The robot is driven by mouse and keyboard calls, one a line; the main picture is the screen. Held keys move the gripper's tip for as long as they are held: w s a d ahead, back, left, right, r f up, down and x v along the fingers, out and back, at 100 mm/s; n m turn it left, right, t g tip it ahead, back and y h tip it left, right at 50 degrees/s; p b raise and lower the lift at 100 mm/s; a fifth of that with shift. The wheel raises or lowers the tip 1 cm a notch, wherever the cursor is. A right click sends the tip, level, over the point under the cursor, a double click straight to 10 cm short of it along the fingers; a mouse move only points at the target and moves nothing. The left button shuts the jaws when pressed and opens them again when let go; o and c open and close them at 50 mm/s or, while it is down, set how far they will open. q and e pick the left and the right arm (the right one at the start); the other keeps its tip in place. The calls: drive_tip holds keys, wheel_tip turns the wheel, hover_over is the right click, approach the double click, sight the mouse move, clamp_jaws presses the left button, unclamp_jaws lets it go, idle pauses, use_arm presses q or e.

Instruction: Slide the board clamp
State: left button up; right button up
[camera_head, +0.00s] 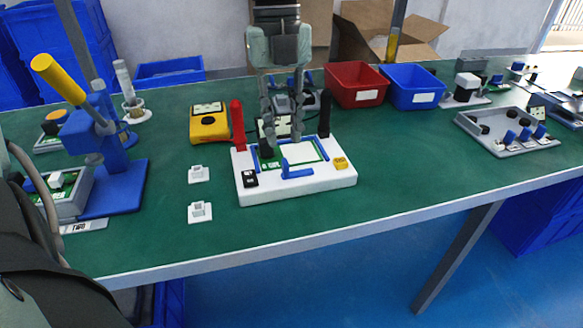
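A white fixture (300,188) stands on the green table. A green-edged board (303,152) lies on it in a blue frame. A blue clamp piece (297,173) with a raised tab sits at the board's front edge. My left gripper (283,140) points down over the rear left part of the fixture, behind the clamp piece. Its fingers are apart, with nothing seen held between them. The fingertips overlap the board area, and I cannot tell whether they touch anything. My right gripper is not in view.
A red post (238,125) and a black post (325,114) rise from the fixture. A blue press (95,140) with a yellow handle stands left. Red (357,85) and blue (412,87) bins stand behind, a grey tray (505,135) right.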

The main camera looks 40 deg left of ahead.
sight(284, 161)
use_arm(q)
drive_tip(key=shift+s+d+f, duration=0.15)
drive_tip(key=shift+f, duration=0.95)
wheel_tip(284, 161, down, 2)
drive_tip(key=shift+s+d+f+b, duration=0.15)
drive_tip(key=shift+f+b, duration=0.1)
drive_tip(key=shift+b, duration=0.05)
drive_tip(key=shift+s+d+f+b, duration=0.15)
drive_tip(key=shift+f+b, duration=0.25)
drive_tip(key=shift+f, duration=0.75)
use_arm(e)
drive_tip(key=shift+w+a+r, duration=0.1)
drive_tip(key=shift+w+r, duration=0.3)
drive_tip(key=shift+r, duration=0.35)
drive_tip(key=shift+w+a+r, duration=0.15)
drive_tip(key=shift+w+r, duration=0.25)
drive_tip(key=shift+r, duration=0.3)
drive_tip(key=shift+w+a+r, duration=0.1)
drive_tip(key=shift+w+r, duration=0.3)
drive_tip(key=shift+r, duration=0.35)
use_arm(q)
drive_tip(key=shift+s+f, duration=0.1)
drive_tip(key=shift+s, duration=0.15)
clamp_jaws()
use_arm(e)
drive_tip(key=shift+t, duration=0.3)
use_arm(q)
unclamp_jaws()
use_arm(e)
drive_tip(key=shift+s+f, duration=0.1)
